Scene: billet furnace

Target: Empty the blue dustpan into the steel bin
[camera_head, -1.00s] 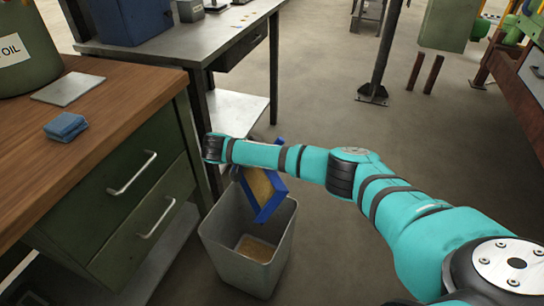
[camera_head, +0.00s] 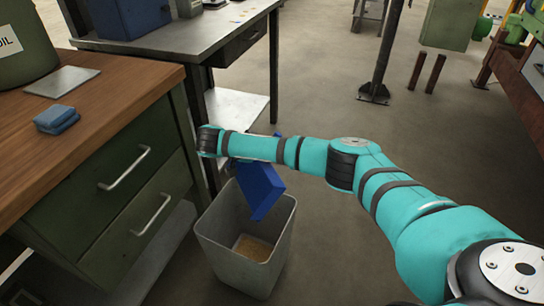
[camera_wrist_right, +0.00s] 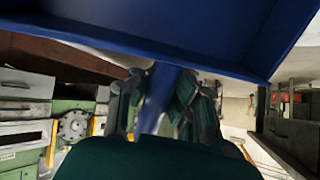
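The blue dustpan (camera_head: 260,188) hangs steeply tilted over the steel bin (camera_head: 218,250), with its lower edge near or inside the opening. Only plain blue surface shows on it. It fills the top of the right wrist view (camera_wrist_right: 170,28), also plain blue. Tan material (camera_head: 253,248) lies on the bin's floor. My right gripper (camera_wrist_right: 160,100) is shut on the dustpan's blue handle in the right wrist view; in the head view my own wrist hides the fingers. My left gripper is in neither view.
A green drawer cabinet with a wooden top (camera_head: 110,100) stands left of the bin, holding a blue block (camera_head: 56,119) and a grey plate (camera_head: 62,81). A steel table (camera_head: 200,40) stands behind. The floor (camera_head: 340,240) right of the bin is clear.

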